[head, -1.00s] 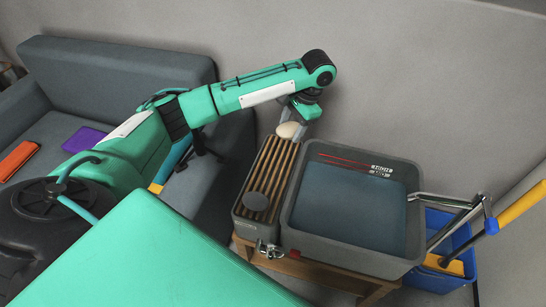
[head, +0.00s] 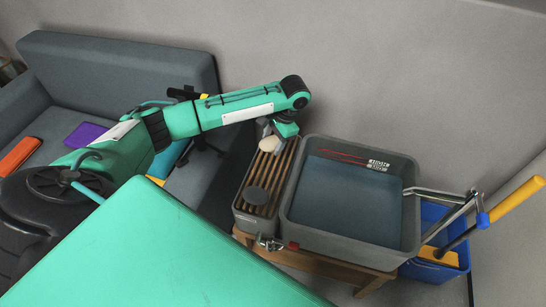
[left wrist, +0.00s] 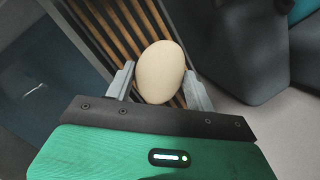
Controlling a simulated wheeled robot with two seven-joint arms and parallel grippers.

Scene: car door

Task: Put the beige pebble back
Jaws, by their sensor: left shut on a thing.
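The beige pebble (left wrist: 162,72) is a smooth oval between the two grey fingers of my left gripper (left wrist: 161,82) in the left wrist view. The gripper is shut on it. In the head view the pebble (head: 269,143) shows at my left gripper (head: 272,138), over the far end of the slatted wooden rack (head: 277,167). I cannot tell whether the pebble touches the slats. My right gripper is not in view.
A grey water-filled basin (head: 345,205) stands right of the rack. A blue bucket (head: 437,262) with a yellow-handled tool (head: 517,205) is farther right. A grey sofa (head: 110,75) is at the left.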

